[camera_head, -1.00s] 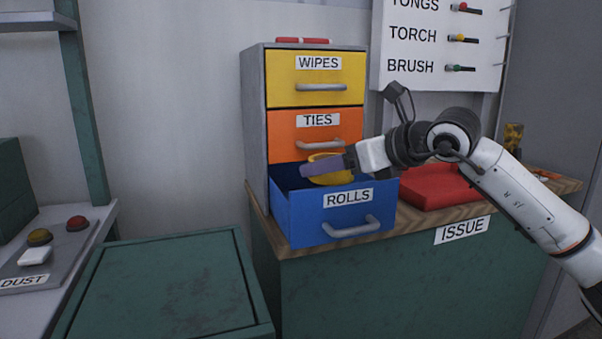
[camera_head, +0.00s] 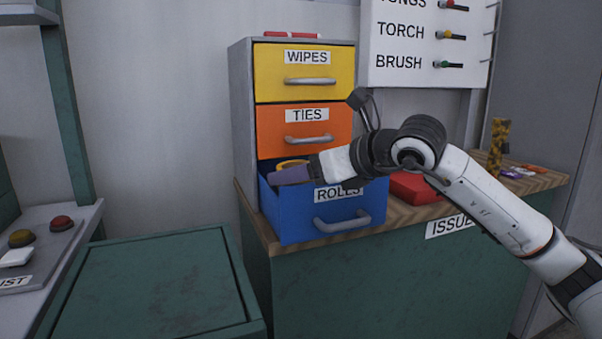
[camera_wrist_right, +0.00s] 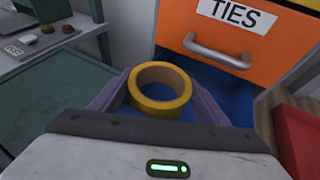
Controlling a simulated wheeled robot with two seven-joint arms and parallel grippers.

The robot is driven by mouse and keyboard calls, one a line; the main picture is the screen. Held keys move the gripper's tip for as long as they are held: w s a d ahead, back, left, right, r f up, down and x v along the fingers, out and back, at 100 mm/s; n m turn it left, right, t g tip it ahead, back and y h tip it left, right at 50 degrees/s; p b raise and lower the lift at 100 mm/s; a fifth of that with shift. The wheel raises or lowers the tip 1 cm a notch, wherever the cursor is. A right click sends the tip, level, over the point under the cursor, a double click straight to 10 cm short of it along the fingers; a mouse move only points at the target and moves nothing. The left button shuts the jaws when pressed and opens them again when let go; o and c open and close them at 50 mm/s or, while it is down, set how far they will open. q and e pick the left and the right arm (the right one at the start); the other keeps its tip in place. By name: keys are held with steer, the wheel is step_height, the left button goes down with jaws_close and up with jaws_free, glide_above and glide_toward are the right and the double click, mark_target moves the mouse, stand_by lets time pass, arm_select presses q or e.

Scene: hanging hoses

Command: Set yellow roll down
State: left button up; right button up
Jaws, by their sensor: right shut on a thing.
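The yellow roll (camera_wrist_right: 160,111) is a ring lying roughly flat between the two purple fingers of my right gripper (camera_wrist_right: 158,82), which is shut on it. In the head view the yellow roll (camera_head: 290,164) shows only partly behind the fingers of my right gripper (camera_head: 292,175). The roll is over the open blue drawer (camera_head: 290,220) labelled ROLLS, near its rear left. Whether it touches the drawer floor is not clear. My left gripper is not in view.
The shut orange TIES drawer (camera_head: 277,128) is just above and behind my gripper. A red tray (camera_head: 415,188) lies on the wooden counter (camera_head: 535,184) at right. A green bench top (camera_head: 160,285) is clear at lower left.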

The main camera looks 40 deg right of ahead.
steer(key=shift+f, duration=0.35)
